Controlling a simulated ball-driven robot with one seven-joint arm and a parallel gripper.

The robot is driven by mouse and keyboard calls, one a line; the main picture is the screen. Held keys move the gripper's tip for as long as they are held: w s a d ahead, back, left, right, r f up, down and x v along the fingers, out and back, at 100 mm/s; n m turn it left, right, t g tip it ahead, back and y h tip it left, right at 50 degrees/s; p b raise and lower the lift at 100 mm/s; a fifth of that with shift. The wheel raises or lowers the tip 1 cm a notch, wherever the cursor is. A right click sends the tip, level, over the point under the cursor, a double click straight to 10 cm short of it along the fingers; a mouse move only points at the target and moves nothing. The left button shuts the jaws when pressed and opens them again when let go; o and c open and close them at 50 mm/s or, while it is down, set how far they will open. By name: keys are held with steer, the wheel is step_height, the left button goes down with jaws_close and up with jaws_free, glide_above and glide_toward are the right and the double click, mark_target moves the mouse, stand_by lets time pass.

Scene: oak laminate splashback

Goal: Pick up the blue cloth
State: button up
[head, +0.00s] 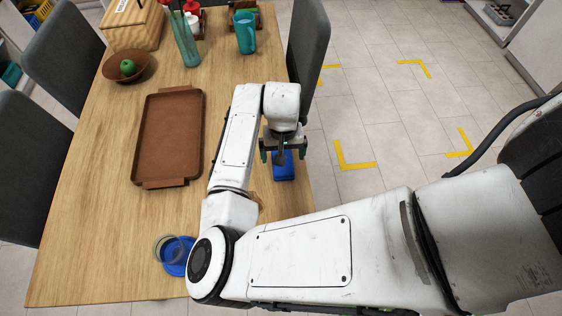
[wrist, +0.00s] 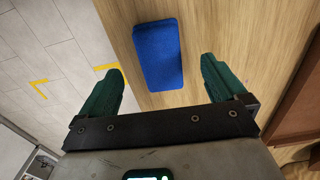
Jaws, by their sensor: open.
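The blue cloth (head: 284,166) lies on the wooden table near its right edge, partly hidden by my gripper in the head view. In the wrist view the cloth (wrist: 158,55) is a flat, folded rectangle, a little beyond the fingertips. My gripper (head: 276,155) points down over the cloth. Its two green fingers are spread apart, and it also shows in the wrist view (wrist: 160,78) with nothing between the fingers. The cloth lies roughly in line with the gap between them.
A brown tray (head: 168,137) lies left of my arm. A glass (head: 170,249) and a blue saucer (head: 180,268) are near the front. A teal cup (head: 245,33), a vase (head: 186,42) and a bowl (head: 110,72) stand farther back. Grey chairs (head: 308,45) flank the table.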

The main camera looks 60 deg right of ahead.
steer(key=shift+d+f+p, duration=0.15)
steer(key=shift+f+p, duration=0.35)
steer(key=shift+f, duration=2.6)
steer(key=c, duration=1.1)
steer(key=shift+r, duration=0.1)
steer(key=shift+w+r, duration=0.1)
steer(key=shift+r, duration=0.4)
steer(key=shift+c, duration=0.2)
steer(key=s+a+r+b, duration=0.1)
steer(key=s+r+b, duration=0.1)
steer(key=s+r, duration=1)
steer(key=shift+s+a, duration=0.3)
steer(key=shift+s, duration=0.75)
steer(key=shift+f, duration=0.1)
